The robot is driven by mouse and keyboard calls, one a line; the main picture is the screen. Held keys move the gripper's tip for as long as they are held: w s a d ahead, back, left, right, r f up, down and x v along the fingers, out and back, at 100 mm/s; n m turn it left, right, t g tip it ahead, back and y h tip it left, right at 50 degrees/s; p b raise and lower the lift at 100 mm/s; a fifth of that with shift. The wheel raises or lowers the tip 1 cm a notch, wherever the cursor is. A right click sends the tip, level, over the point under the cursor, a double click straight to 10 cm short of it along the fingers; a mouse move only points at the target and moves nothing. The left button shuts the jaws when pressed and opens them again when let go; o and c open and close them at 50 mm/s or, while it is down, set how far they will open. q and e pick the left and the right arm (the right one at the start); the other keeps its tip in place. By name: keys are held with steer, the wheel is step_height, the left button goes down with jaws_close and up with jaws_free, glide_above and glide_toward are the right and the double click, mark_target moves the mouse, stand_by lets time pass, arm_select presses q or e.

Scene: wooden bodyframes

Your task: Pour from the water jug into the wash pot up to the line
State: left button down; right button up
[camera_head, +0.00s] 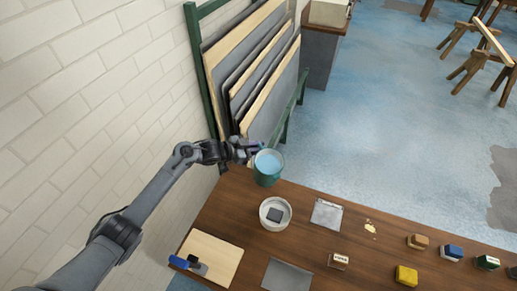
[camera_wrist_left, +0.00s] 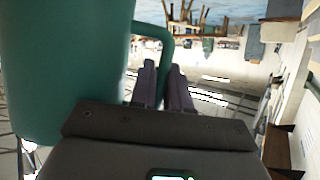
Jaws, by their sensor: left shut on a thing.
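The water jug (camera_head: 267,179) is dark green, with light blue water showing in its open top, and looks roughly upright at the table's back left corner. I cannot tell whether it touches the table. My left gripper (camera_head: 252,148) is at the jug's left side, shut on its handle. In the left wrist view, the jug (camera_wrist_left: 65,65) fills the left side, and the handle (camera_wrist_left: 167,45) runs down to the fingers (camera_wrist_left: 164,85). The wash pot (camera_head: 287,221) is a round white pot nearer on the table, with a dark square piece inside. Its line cannot be made out. My right gripper is not in view.
On the brown table (camera_head: 235,208) lie a pale board (camera_head: 220,258), a brush (camera_head: 183,263), grey sheets (camera_head: 327,214) and several small coloured blocks (camera_head: 406,275). Framed boards (camera_head: 250,65) lean in a green rack behind, beside a white brick wall (camera_head: 70,90).

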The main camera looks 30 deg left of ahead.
mark_target(260, 144)
arm_select(q)
steer(key=shift+w+a+r+m+b, duration=0.1)
steer(key=shift+r+m+b, duration=0.05)
steer(key=shift+m+b, duration=0.25)
steer(key=shift+m+t, duration=0.3)
stand_by(0.5)
steer(key=shift+m+y+b, duration=0.4)
steer(key=shift+m+b, duration=0.1)
steer(key=shift+b, duration=0.35)
steer(key=shift+r+m+t, duration=0.3)
steer(key=shift+r+t, duration=0.05)
steer(key=shift+t, duration=0.05)
stand_by(0.5)
steer(key=shift+s+d+r+m+y+b, duration=0.2)
steer(key=shift+d+r+m+y+b, duration=0.05)
steer(key=shift+r+m+y+b, duration=0.1)
steer(key=shift+s+d+r+m, duration=0.1)
steer(key=shift+d+r+m, duration=0.05)
steer(key=shift+r+m, duration=0.15)
stand_by(0.7)
steer(key=shift+s+d+r+t+b, duration=0.1)
steer(key=shift+d+r+t+b, duration=0.05)
steer(key=shift+r+t+b, duration=0.3)
steer(key=shift+s+d+r+m+b, duration=0.15)
steer(key=shift+d+r+m+b, duration=0.1)
steer(key=shift+m+b, duration=0.2)
stand_by(0.6)
